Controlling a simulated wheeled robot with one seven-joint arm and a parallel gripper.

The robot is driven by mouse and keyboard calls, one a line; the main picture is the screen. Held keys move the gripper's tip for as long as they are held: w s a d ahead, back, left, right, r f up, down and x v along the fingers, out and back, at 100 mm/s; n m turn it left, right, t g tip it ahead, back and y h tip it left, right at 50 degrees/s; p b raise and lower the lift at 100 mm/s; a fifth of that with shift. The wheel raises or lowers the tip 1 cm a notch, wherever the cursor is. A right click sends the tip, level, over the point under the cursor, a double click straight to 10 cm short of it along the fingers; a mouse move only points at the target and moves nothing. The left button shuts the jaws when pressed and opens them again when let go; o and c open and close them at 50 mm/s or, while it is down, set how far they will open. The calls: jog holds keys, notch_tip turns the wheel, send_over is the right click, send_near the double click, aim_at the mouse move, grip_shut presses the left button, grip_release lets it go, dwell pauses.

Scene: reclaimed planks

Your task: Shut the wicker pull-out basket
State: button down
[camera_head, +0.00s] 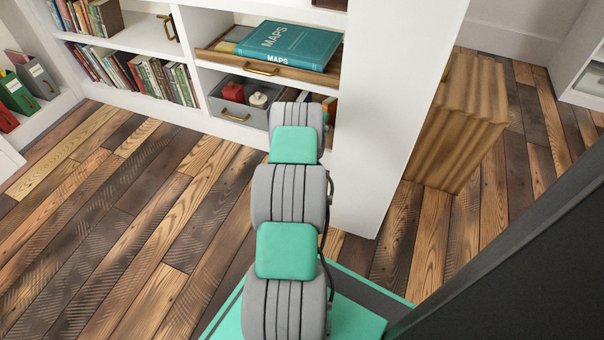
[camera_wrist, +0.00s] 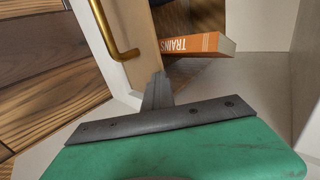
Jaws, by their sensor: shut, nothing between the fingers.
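In the head view two pull-out units show in the white shelf unit, and I cannot make out a clear wicker weave on either. The lower grey basket (camera_head: 240,111) has a brass handle and holds a red item and a pale one. The upper wooden drawer (camera_head: 225,58) sticks out with a teal MAPS book on it. In the wrist view my gripper (camera_wrist: 160,78) is shut and empty, its tips close to the end of a tan front panel (camera_wrist: 136,45) with a brass handle (camera_wrist: 112,35). I cannot tell whether they touch. My arm hides the gripper in the head view.
An orange TRAINS book (camera_wrist: 198,44) lies just beyond the fingertips. A white upright panel (camera_head: 385,110) stands right of the drawers, with a ridged brown box (camera_head: 460,120) beyond it. Book rows (camera_head: 130,75) fill the left shelves. The plank floor (camera_head: 130,200) at left is clear.

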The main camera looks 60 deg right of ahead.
jog(key=shift+d+r, duration=0.15)
jog(key=a+f+p+v, duration=0.2)
jog(key=p+v, duration=0.6)
jog(key=v, duration=0.5)
jog(key=w+a+r+n+t+y+p, duration=0.1)
jog(key=w+a+r+n+p, duration=0.3)
jog(key=r, duration=0.4)
jog(key=w+a+r+n+t+p, duration=0.1)
jog(key=w+a+r+n+p, duration=0.1)
jog(key=w+a+r+p, duration=0.5)
jog(key=w+a+r+n+t+y+p, duration=0.1)
jog(key=w+a+r+n+y+p, duration=0.25)
jog(key=a+r, duration=0.6)
jog(key=w+a+r+n+p, duration=0.2)
jog(key=a+r+n+p, duration=0.35)
jog(key=r, duration=0.75)
jog(key=s+a+r+n+y+p, duration=0.3)
jog(key=a+r+n+p, duration=0.5)
jog(key=a+r, duration=0.85)
jog(key=s+a+r+n+y+p, duration=0.1)
jog(key=s+a+r+n+p, duration=0.2)
jog(key=s+a+r+n, duration=0.1)
jog(key=s+a+r+n+g+p, duration=0.1)
jog(key=s+a+r+n+p, duration=0.3)
jog(key=s+a+n, duration=0.3)
jog(key=a+r, duration=0.1)
jog(key=a, duration=0.3)
jog(key=shift+s+a+y, duration=0.2)
jog(key=shift+s+y, duration=0.15)
jog(key=shift+s, duration=0.05)
